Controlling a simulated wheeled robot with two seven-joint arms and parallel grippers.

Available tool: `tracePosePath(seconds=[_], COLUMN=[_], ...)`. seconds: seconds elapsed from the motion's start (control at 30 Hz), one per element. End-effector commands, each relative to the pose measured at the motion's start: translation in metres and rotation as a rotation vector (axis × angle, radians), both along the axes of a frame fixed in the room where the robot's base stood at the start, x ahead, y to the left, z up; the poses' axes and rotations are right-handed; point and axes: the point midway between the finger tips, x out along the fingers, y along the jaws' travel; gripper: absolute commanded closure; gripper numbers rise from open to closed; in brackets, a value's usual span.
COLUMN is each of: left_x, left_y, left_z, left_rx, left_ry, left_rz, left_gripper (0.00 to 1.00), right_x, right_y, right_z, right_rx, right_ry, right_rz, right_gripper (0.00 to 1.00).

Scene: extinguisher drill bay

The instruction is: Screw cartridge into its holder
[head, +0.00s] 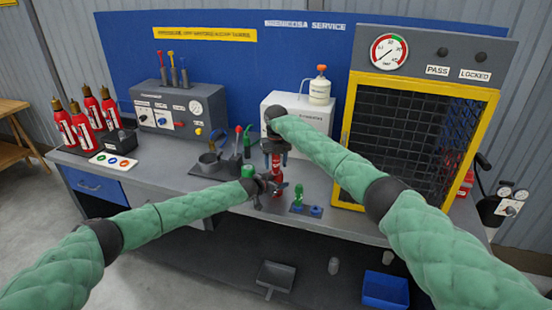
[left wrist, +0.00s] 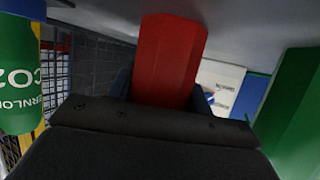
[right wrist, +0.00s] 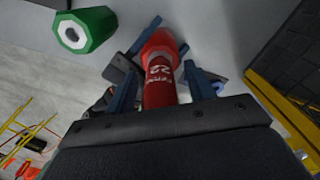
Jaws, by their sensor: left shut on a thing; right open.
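A red cylinder with white lettering (right wrist: 160,82) and a wider faceted red end (right wrist: 160,42) stands about upright over the bench; it also shows in the head view (head: 277,164). My left gripper (head: 272,186) is shut on its lower, faceted red part, seen close in the left wrist view (left wrist: 166,62). My right gripper (head: 277,147) is above, its open fingers on either side of the cylinder. A green piece (head: 298,194) stands in a small stand with blue parts (head: 315,211). A blue-green cylinder marked CO2 (left wrist: 18,75) shows in the left wrist view. Any thread is hidden.
A yellow-framed mesh cage (head: 420,92) stands right, a white box (head: 310,112) behind, and a grey control panel (head: 172,110) at back left. Red extinguishers (head: 88,122) stand far left. A green-topped piece (head: 247,171) is close left of my left gripper.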

Motion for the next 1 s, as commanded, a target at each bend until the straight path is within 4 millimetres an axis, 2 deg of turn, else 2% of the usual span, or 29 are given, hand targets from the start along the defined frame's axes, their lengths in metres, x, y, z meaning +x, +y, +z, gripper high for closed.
tracePosePath(seconds=[0.27,0.5,0.53,0.73,0.77,0.8,0.9,1.0], left_x=[0.0005,0.0005,0.0005,0.0005,0.0005,0.0005,0.0005,0.0005], left_y=[0.0006,0.0006,0.0006,0.0007,0.0007,0.0007,0.0007,0.0007], left_z=[0.0004,0.0004,0.0004,0.0004,0.0004,0.0004,0.0004,0.0004], left_rx=[0.000,0.000,0.000,0.000,0.000,0.000,0.000,0.000], left_ry=[0.000,0.000,0.000,0.000,0.000,0.000,0.000,0.000], left_rz=[0.001,0.001,0.001,0.001,0.001,0.001,0.001,0.001], left_gripper=[1.00,1.00,1.00,1.00,1.00,1.00,1.00,1.00], right_x=[0.0000,0.0001,0.0002,0.0001,0.0002,0.0002,0.0002,0.0002], right_y=[-0.0002,-0.0003,-0.0004,-0.0005,-0.0006,-0.0006,-0.0006,-0.0005], right_z=[-0.0004,-0.0003,-0.0002,-0.0002,-0.0002,-0.0002,-0.0002,-0.0002], right_rx=[0.000,-0.001,-0.001,-0.001,-0.001,-0.001,-0.001,-0.001], right_ry=[0.000,0.000,0.000,0.000,0.000,0.000,0.000,0.000], right_rz=[0.000,0.000,0.000,-0.007,-0.007,-0.007,-0.007,-0.007], right_gripper=[0.48,0.95,0.99,0.99,0.70,0.62,0.47,0.47])
